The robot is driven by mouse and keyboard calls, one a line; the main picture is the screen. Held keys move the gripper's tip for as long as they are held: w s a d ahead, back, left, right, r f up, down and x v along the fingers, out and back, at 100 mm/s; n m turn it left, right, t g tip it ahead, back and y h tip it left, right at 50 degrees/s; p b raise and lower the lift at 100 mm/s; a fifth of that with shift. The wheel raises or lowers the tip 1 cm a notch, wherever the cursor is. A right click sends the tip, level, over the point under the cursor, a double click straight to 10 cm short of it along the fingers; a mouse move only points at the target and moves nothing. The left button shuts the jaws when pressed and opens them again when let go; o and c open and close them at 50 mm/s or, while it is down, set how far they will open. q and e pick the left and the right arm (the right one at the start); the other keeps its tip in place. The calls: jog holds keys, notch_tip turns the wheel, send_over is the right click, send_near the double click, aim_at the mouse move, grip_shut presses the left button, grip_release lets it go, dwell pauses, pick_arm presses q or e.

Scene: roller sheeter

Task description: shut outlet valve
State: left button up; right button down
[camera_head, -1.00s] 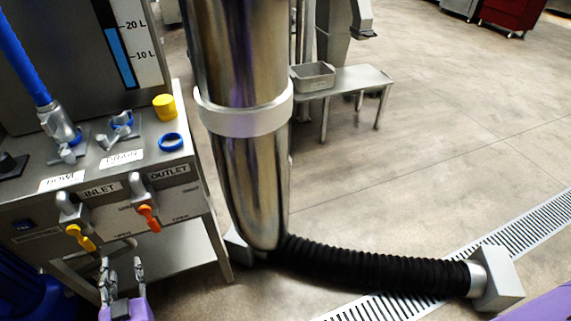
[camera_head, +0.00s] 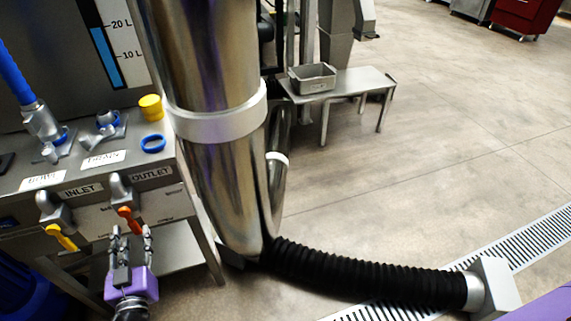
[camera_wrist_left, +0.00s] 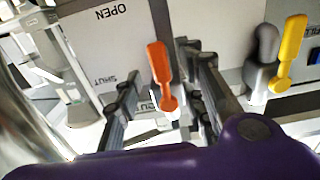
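The outlet valve's orange lever (camera_head: 130,219) hangs downward below the OUTLET label on the front panel. In the left wrist view the orange lever (camera_wrist_left: 158,70) points to the top of the picture, with the word OPEN beside it to the left and SHUT lower down. My left gripper (camera_head: 131,233) is just in front of and below the lever, fingers pointing at it. In the left wrist view its fingers are spread, one on each side of the lever, with gaps; contact cannot be made out. My right gripper's fingers are not seen.
A yellow inlet lever (camera_head: 61,237) sits left of the orange one, also in the wrist view (camera_wrist_left: 289,52). A large metal pipe (camera_head: 222,180) stands close to the right. A black ribbed hose (camera_head: 365,280) runs along the floor. Open floor lies further right.

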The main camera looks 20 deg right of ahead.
pick_arm(q)
jog(key=shift+w, duration=0.9)
grip_shut()
